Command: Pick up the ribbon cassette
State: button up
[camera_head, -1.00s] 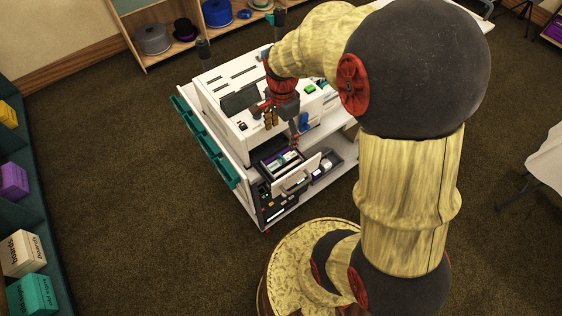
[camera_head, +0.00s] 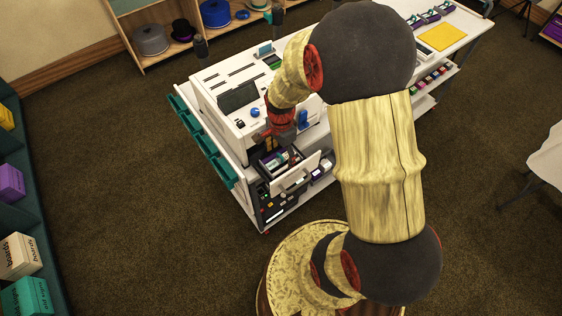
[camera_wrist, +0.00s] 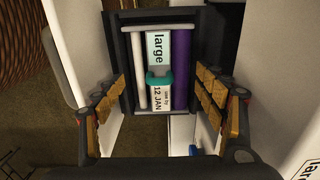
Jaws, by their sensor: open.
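The ribbon cassette (camera_wrist: 122,45) shows in the wrist view as a dark frame with a white roll on the left and a purple roll on the right. Between them are a "large" label, a teal clip and a "use by 12 JAN" tag. In the head view the cassette (camera_head: 279,159) sits in the opened front of the white machine (camera_head: 225,112). My gripper (camera_wrist: 162,84) is open, with one padded finger on each side of the cassette in the picture. Whether the fingers touch it I cannot tell. In the head view my gripper (camera_head: 271,140) is partly hidden above the opening.
A white flap or drawer front (camera_head: 296,177) stands out below the cassette. Black devices sit on the shelf beneath. Teal bins (camera_head: 200,143) line the cart's left side. A yellow sheet (camera_head: 442,38) lies on the bench at the right.

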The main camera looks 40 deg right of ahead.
jog(key=shift+f, duration=0.9)
jog(key=shift+c, duration=0.4)
jog(key=c, duration=0.8)
jog(key=shift+c, duration=0.2)
jog(key=shift+r, duration=0.1)
notch_tip(320, 180, up, 18)
jog(key=p, duration=0.3)
